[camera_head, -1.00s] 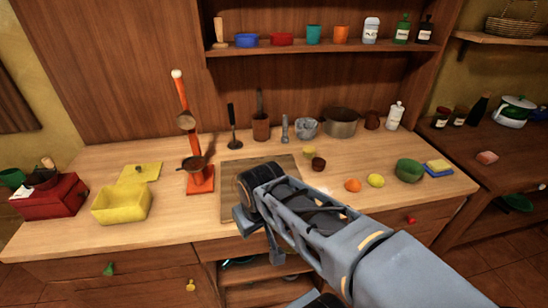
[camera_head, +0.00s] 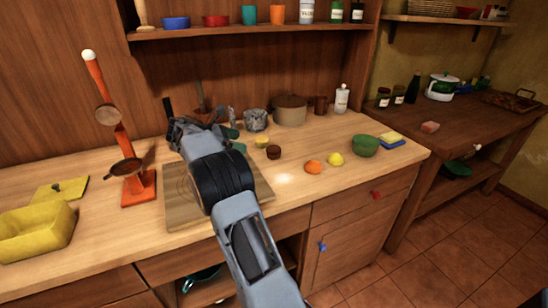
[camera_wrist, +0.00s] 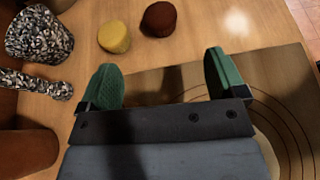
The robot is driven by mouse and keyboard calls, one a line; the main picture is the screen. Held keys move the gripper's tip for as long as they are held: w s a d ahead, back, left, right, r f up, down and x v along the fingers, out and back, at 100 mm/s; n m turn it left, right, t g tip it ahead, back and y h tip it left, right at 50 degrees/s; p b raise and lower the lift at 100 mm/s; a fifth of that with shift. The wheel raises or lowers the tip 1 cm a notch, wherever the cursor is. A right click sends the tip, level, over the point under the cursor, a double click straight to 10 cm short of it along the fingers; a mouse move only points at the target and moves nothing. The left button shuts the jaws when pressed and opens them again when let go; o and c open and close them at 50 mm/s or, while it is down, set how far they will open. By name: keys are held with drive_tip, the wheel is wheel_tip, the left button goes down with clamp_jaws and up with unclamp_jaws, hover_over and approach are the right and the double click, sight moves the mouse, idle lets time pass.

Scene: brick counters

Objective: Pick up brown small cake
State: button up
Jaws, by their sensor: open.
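The brown small cake (camera_head: 274,153) stands on the wooden counter, just right of a similar yellow cake (camera_head: 261,141). In the wrist view the brown cake (camera_wrist: 159,19) is near the top, beyond the fingertips, with the yellow cake (camera_wrist: 114,37) to its left. My gripper (camera_wrist: 166,72) is open, its two green fingers apart with nothing between them. In the head view my gripper (camera_head: 236,140) is left of the cakes and partly hidden by my arm. It is apart from both cakes.
A speckled mortar (camera_wrist: 40,32) and pestle (camera_wrist: 36,84) stand left of the cakes. A cutting board (camera_head: 184,211) lies under my arm. A pot (camera_head: 290,110), an orange (camera_head: 313,167), a lemon (camera_head: 335,159) and a green bowl (camera_head: 365,146) are to the right.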

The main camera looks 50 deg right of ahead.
drive_tip(key=b, duration=0.1)
approach(274, 148)
drive_tip(key=x, duration=0.4)
drive_tip(key=shift+w, duration=0.1)
drive_tip(key=shift+b+x, duration=0.7)
drive_tip(key=shift+x, duration=2)
drive_tip(key=shift+a, duration=0.1)
drive_tip(key=c, duration=1)
